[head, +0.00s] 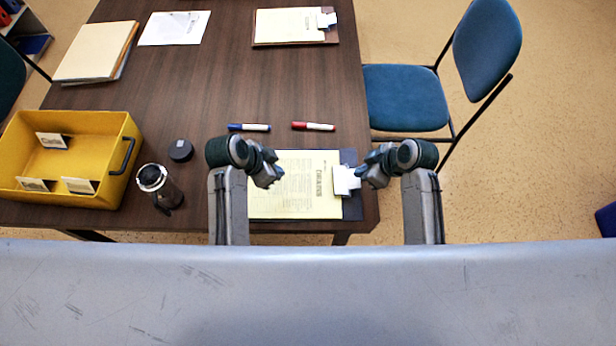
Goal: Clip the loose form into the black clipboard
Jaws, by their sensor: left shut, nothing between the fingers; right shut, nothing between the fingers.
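The black clipboard (352,209) lies near the front edge of the dark table, with its pale metal clip (345,181) at the right end. A cream printed form (302,200) lies on it and covers most of the board. The form's right edge reaches the clip; I cannot tell whether the clip's jaw presses on it. My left gripper (274,176) is shut and empty above the form's left part. My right gripper (365,173) is shut and empty just right of the clip; I cannot tell whether it touches the clip.
A brown clipboard (334,37) with paper lies at the back. A white sheet (190,35) and folders (95,52) lie back left. Blue (250,127) and red (313,126) markers lie behind the form. A yellow bin (95,120), black lid (181,151) and flask (160,187) stand left.

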